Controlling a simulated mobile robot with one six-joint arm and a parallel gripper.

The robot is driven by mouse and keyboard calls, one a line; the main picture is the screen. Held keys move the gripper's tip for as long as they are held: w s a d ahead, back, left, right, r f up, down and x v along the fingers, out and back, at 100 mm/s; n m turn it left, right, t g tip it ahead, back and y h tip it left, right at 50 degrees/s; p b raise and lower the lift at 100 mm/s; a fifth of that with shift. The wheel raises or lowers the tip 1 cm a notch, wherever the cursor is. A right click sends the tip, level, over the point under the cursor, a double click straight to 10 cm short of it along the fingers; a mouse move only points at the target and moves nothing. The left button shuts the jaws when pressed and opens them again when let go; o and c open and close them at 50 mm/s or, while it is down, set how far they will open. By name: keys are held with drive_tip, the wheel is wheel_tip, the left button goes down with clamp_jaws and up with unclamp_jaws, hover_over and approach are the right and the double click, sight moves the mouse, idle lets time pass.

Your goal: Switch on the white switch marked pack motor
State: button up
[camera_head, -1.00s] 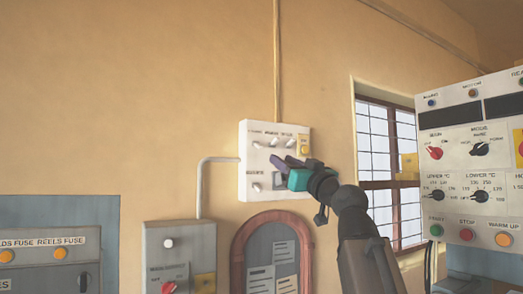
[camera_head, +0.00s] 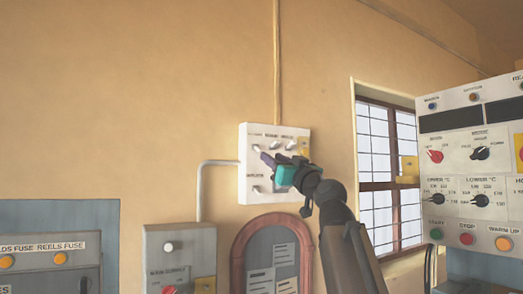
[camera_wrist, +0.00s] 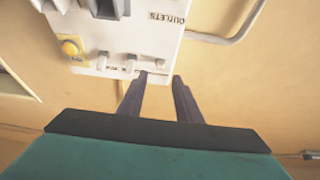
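A white switch panel (camera_head: 246,161) is on the wall, with a row of small white switches along its top. The leftmost of these is a white switch (camera_head: 256,148), just above and left of my gripper (camera_head: 267,160). The labels over the row are too blurred to read surely as pack motor. In the wrist view the panel shows upside down, and that end switch (camera_wrist: 160,64) lies just beyond the fingertips. My gripper (camera_wrist: 160,78) is open and empty, with two dark fingers apart. Its tips look close to the panel; contact cannot be told.
A yellow button plate (camera_wrist: 71,47) is at the panel's other end. A conduit (camera_head: 200,186) runs to a grey box (camera_head: 150,240) below left. An arched notice board (camera_head: 240,251) hangs below. A control cabinet (camera_head: 465,150) stands right, beside a window (camera_head: 380,150).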

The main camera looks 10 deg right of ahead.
sight(261, 150)
drive_tip(key=shift+p+x, duration=0.85)
drive_tip(key=shift+x, duration=3.05)
clamp_jaws()
drive_tip(key=shift+a, duration=0.15)
